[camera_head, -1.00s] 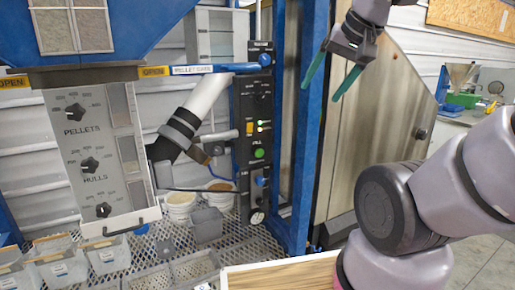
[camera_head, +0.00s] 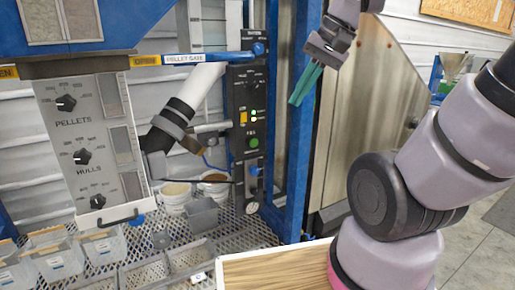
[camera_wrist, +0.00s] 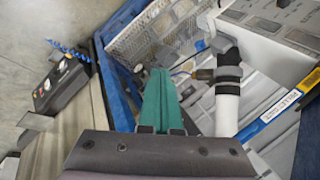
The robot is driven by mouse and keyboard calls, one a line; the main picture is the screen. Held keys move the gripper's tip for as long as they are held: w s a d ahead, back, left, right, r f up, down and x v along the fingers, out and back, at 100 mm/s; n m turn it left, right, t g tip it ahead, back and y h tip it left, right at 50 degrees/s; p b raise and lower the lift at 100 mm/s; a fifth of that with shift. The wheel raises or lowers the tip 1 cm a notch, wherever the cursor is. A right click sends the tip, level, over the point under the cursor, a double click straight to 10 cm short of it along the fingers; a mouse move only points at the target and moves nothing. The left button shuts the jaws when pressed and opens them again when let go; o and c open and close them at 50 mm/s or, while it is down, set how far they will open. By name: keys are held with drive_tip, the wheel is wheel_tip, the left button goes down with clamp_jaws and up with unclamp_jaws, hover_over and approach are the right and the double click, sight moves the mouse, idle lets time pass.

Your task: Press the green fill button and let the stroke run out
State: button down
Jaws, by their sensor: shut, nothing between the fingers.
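The green fill button (camera_head: 254,142) is a round button on the black control panel (camera_head: 238,103), below an orange switch (camera_head: 243,117) and small lit lamps. My gripper (camera_head: 299,101) has green fingers that are shut and empty. In the head view it hangs to the right of the panel and a little higher than the button, in front of the blue upright. A gap shows between the fingertips and the button in that picture. The wrist view shows the shut fingers (camera_wrist: 160,82) pointing up the picture; I cannot make out the green button there.
A blue upright (camera_head: 302,120) stands right of the panel. A blue pellet gate bar (camera_head: 210,57) runs left of the panel top. The grey dial panel (camera_head: 92,145) is at left. Bins and buckets (camera_head: 174,193) stand on the mesh deck. A wooden-topped box (camera_head: 275,272) is in front.

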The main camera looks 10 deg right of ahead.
drive_tip(key=w+a+f+m+g+y, duration=0.25)
drive_tip(key=a+g+y, duration=0.45)
drive_tip(key=a, duration=0.4)
drive_tip(key=w+a+f+m+t+y, duration=0.25)
drive_tip(key=w+m+t+y, duration=0.35)
drive_tip(key=w+m+y, duration=0.4)
drive_tip(key=w+d+f+m+t+h, duration=0.3)
drive_tip(key=w+f+m+t, duration=0.2)
drive_tip(key=w+f+t, duration=0.1)
drive_tip(key=w+d+f+m+t+h, duration=0.4)
drive_tip(key=w+f+m+t, duration=0.1)
drive_tip(key=w+f+t, duration=0.15)
drive_tip(key=d+f+m+t+h, duration=0.2)
drive_tip(key=d+f+m+h, duration=0.3)
drive_tip(key=f, duration=0.8)
drive_tip(key=d+h, duration=0.3)
drive_tip(key=d, duration=0.1)
drive_tip(key=shift+w+d+t+h, duration=0.2)
drive_tip(key=shift+d+t+h, duration=0.1)
drive_tip(key=shift+t+h, duration=0.1)
drive_tip(key=shift+f+m, duration=0.1)
drive_tip(key=shift+m, duration=0.15)
